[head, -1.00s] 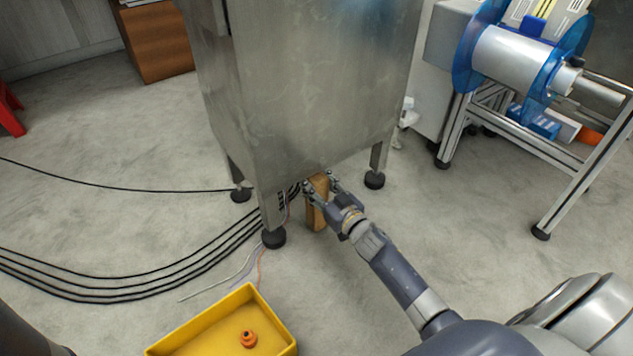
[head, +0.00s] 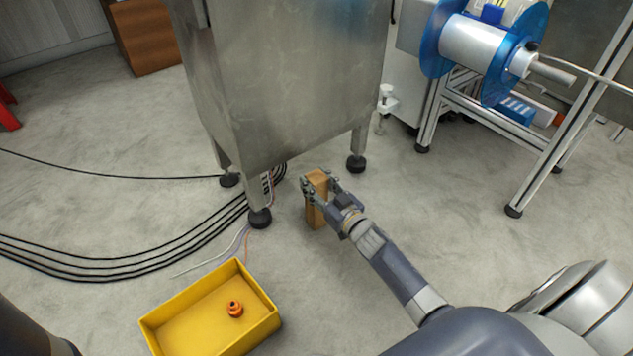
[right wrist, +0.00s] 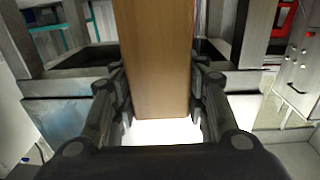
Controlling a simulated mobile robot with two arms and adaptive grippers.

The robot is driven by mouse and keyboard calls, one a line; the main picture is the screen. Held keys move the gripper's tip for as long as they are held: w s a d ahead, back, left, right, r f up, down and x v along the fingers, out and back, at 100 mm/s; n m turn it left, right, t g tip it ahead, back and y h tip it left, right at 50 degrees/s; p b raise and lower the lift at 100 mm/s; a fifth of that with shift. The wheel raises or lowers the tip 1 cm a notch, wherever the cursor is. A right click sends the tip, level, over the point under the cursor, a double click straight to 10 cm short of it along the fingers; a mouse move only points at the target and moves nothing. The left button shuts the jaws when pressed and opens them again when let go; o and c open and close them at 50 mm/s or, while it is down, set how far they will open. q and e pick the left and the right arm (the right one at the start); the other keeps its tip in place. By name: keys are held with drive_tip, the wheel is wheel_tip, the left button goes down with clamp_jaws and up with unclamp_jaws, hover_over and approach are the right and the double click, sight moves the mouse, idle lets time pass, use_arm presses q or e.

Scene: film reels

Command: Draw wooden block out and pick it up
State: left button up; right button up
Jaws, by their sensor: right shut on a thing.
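The wooden block (head: 316,201) is a light brown upright piece standing in front of the grey metal cabinet in the head view, clear of its underside. My right gripper (head: 322,187) is shut on its upper part, one finger on each side. In the right wrist view the block (right wrist: 156,60) fills the space between the fingers of my right gripper (right wrist: 160,95). I cannot tell whether the block's lower end touches the floor. My left gripper is not in view.
The metal cabinet (head: 290,80) stands on short legs with black feet just behind the block. Black cables (head: 130,262) run across the floor at left. A yellow bin (head: 165,338) holding an orange part (head: 235,309) sits at front left. A reel stand (head: 535,165) is at right.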

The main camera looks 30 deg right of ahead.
drive_tip(key=o, duration=1.3)
drive_tip(key=shift+s, duration=0.1)
drive_tip(key=s, duration=0.7)
drive_tip(key=s+d, duration=0.1)
drive_tip(key=s, duration=0.3)
drive_tip(key=shift+s+d, duration=0.1)
drive_tip(key=shift+s, duration=0.25)
